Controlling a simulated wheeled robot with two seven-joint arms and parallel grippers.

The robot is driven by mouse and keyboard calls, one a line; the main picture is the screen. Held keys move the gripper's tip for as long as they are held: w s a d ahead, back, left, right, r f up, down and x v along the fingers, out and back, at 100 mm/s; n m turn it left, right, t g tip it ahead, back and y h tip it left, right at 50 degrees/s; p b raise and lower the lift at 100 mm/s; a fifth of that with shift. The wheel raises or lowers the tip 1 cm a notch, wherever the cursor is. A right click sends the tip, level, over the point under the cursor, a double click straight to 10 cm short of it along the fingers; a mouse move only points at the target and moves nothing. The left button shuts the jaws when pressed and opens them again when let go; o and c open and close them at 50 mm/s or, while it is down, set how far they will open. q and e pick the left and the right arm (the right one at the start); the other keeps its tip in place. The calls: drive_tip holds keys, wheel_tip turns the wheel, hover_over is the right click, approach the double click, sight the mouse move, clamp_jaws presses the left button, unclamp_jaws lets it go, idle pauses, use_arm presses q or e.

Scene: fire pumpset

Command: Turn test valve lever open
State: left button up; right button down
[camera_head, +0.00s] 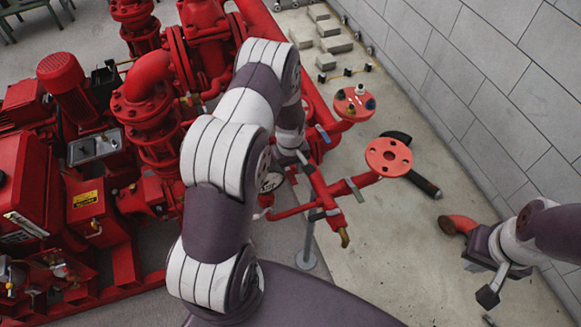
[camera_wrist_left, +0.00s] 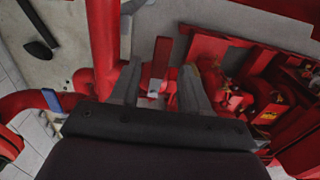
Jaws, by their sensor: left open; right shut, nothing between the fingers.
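In the left wrist view a flat red bar (camera_wrist_left: 161,58), which looks like the test valve lever, stands in the gap between the fingers of my left gripper (camera_wrist_left: 158,82). The gripper is open; I cannot tell whether either finger touches the bar. In the head view my left gripper (camera_head: 302,160) is over the red pipework, partly hidden by my own arm, and I cannot pick out the red bar there. A blue lever (camera_head: 322,133) is just beside it. My right gripper (camera_head: 489,291) is shut and empty at the lower right, apart from the pipes.
A red flange (camera_head: 388,157) and a round red fitting (camera_head: 355,102) stand right of my left gripper. Red pump machinery (camera_head: 145,100) fills the left. A grey block wall (camera_head: 500,75) bounds the right.

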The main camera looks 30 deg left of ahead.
use_arm(q)
drive_tip(key=shift+d+f, duration=0.1)
drive_tip(key=shift+f, duration=0.25)
clamp_jaws()
drive_tip(key=m, duration=0.1)
drive_tip(key=a+m, duration=0.1)
drive_tip(key=shift+s+m+b, duration=0.3)
drive_tip(key=shift+s+b, duration=0.05)
drive_tip(key=shift+s+a+r+m, duration=0.1)
drive_tip(key=shift+s+a+m, duration=0.2)
drive_tip(key=shift+m, duration=0.7)
drive_tip(key=shift+w, duration=0.1)
unclamp_jaws()
